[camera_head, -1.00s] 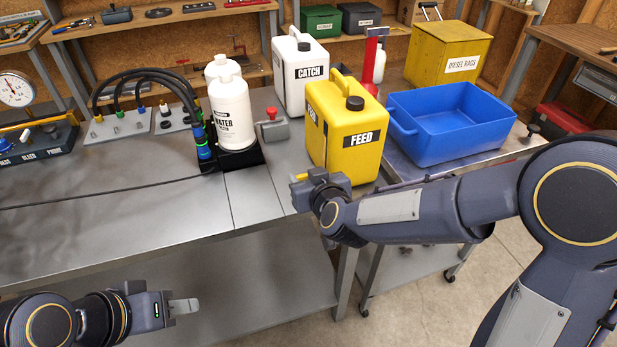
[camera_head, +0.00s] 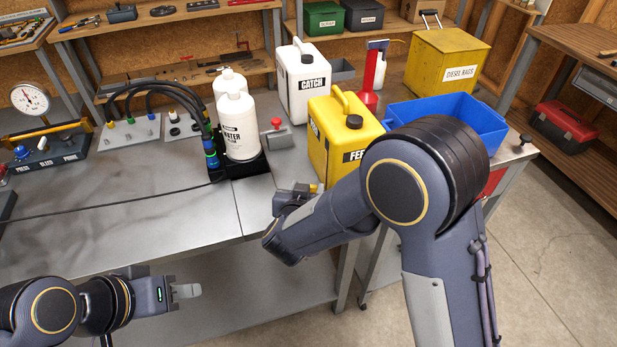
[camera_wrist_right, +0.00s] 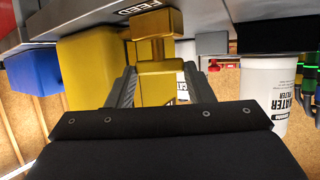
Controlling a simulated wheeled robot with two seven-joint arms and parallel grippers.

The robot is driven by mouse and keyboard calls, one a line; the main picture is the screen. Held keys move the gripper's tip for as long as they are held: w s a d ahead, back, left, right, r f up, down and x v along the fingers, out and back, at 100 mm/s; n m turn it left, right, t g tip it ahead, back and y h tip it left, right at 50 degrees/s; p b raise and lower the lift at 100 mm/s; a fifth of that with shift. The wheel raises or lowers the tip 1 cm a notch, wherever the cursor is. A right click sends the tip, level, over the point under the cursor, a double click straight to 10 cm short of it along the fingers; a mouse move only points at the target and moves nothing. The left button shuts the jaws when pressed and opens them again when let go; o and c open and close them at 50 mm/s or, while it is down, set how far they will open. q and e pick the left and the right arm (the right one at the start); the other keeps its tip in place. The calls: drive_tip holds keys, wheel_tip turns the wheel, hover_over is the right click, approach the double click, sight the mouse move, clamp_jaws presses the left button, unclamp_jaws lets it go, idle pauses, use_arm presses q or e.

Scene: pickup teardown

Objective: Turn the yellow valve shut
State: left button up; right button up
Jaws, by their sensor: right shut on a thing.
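The yellow valve (camera_wrist_right: 156,65) fills the gap between the two fingers of my right gripper (camera_wrist_right: 158,90) in the right wrist view, and the fingers close on its sides. In the head view only a small yellow tip of the valve (camera_head: 313,188) shows beside the right gripper (camera_head: 296,193), near the bench's front edge. My right forearm crosses in front of the yellow FEED can. My left gripper (camera_head: 186,291) is low at the left, in front of the bench and clear of objects. Its fingers show side-on, so its opening is hidden.
The yellow FEED can (camera_head: 333,130) stands behind the right hand. A blue tub (camera_head: 484,125) is partly hidden by my arm. The water filter bottle (camera_head: 238,140) and a grey block with a red knob (camera_head: 278,136) stand to the left. The bench front (camera_head: 150,215) holds only a cable.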

drive_tip(key=m+h+p, duration=0.1)
drive_tip(key=m+g+h+p, duration=0.1)
drive_tip(key=m+h, duration=0.1)
drive_tip(key=shift+w+a+r+p, duration=0.1)
drive_tip(key=shift+a+r+p, duration=0.1)
drive_tip(key=shift+a+p, duration=0.15)
drive_tip(key=m+g+h, duration=0.1)
drive_tip(key=m+h+p, duration=0.1)
drive_tip(key=shift+w+a+f+m+g+h, duration=0.1)
drive_tip(key=shift+a+f+m+g+h, duration=0.1)
drive_tip(key=shift+m+g+h, duration=0.15)
drive_tip(key=m+g+h, duration=0.2)
drive_tip(key=shift+w+a+f+m+g+h+p, duration=0.1)
drive_tip(key=shift+w+a+m+g+h+p, duration=0.05)
drive_tip(key=shift+w+m+g+h+p, duration=0.15)
drive_tip(key=shift+w+a+m+g+h+b, duration=0.1)
drive_tip(key=shift+m+g+h+b, duration=0.15)
drive_tip(key=shift+m+g+h, duration=0.55)
drive_tip(key=shift+w+a+m+g+h+b, duration=0.1)
drive_tip(key=shift+m+g+h+b, duration=0.15)
drive_tip(key=shift+m+g, duration=0.95)
drive_tip(key=shift+o, duration=0.2)
drive_tip(key=shift+d, duration=0.1)
drive_tip(key=shift+c, duration=0.2)
drive_tip(key=o, duration=0.7)
